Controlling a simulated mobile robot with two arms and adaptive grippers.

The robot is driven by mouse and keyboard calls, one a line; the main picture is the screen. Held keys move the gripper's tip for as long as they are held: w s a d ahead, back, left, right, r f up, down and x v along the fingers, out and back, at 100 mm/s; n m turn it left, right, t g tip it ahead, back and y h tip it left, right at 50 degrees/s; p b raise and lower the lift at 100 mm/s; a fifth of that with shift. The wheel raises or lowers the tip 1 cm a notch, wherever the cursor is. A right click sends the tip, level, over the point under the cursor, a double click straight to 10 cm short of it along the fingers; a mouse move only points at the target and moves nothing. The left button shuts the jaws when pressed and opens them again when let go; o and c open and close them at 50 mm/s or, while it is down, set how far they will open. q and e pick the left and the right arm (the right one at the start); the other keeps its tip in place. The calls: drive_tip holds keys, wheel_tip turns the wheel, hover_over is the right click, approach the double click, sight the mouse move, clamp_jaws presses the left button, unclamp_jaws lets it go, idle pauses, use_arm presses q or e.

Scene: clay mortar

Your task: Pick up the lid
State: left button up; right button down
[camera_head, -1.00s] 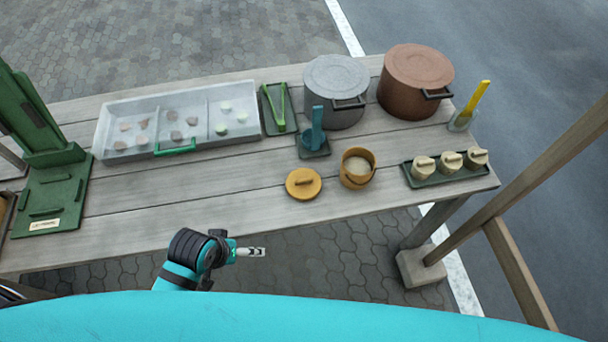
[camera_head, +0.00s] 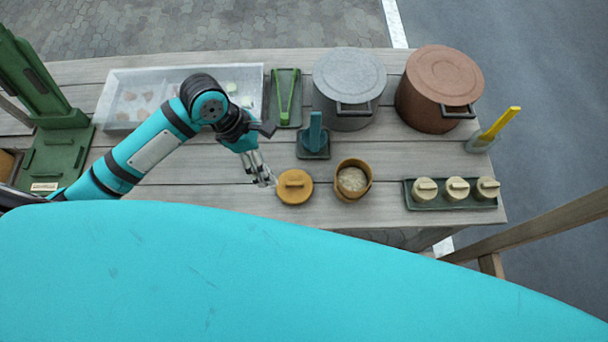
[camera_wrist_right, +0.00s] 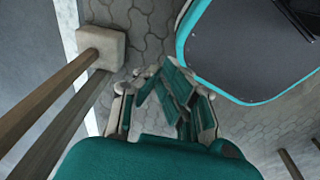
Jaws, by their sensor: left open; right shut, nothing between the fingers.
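The lid (camera_head: 295,187) is a round mustard-yellow disc with a raised bar handle, lying flat on the wooden table near its front edge. A mustard-yellow pot (camera_head: 353,179) with pale contents stands just right of it. My left gripper (camera_head: 264,179) is open, with its fingers pointing down just left of the lid; whether they touch it I cannot tell. My right gripper (camera_wrist_right: 165,82) shows in the right wrist view, shut and empty above the paving, away from the table.
A clear divided tray (camera_head: 116,100) lies behind my left arm. A blue-handled tool (camera_head: 315,135), a grey pot (camera_head: 349,80) and a brown pot (camera_head: 437,85) stand behind the lid. A green tray (camera_head: 433,204) with three small lidded jars is at right.

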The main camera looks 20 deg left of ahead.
sight(293, 183)
use_arm(q)
drive_tip(key=x, duration=0.4)
drive_tip(key=s+x, duration=0.1)
drive_tip(key=x, duration=0.2)
drive_tip(key=shift+f, duration=0.1)
drive_tip(key=x, duration=0.3)
drive_tip(key=shift+w, duration=0.25)
drive_tip(key=shift+d+f, duration=0.15)
drive_tip(key=shift+f, duration=0.25)
drive_tip(key=shift+f+p, duration=0.3)
drive_tip(key=shift+p, duration=0.05)
drive_tip(key=x, duration=0.3)
drive_tip(key=shift+d+f, duration=0.15)
drive_tip(key=shift+f, duration=0.2)
drive_tip(key=shift+d+f, duration=0.1)
drive_tip(key=shift+f, duration=0.3)
use_arm(e)
drive_tip(key=shift+g, duration=0.3)
drive_tip(key=s, duration=0.1)
drive_tip(key=s+a, duration=0.1)
drive_tip(key=s, duration=0.1)
drive_tip(key=s+a+r, duration=0.1)
drive_tip(key=shift+s, duration=0.25)
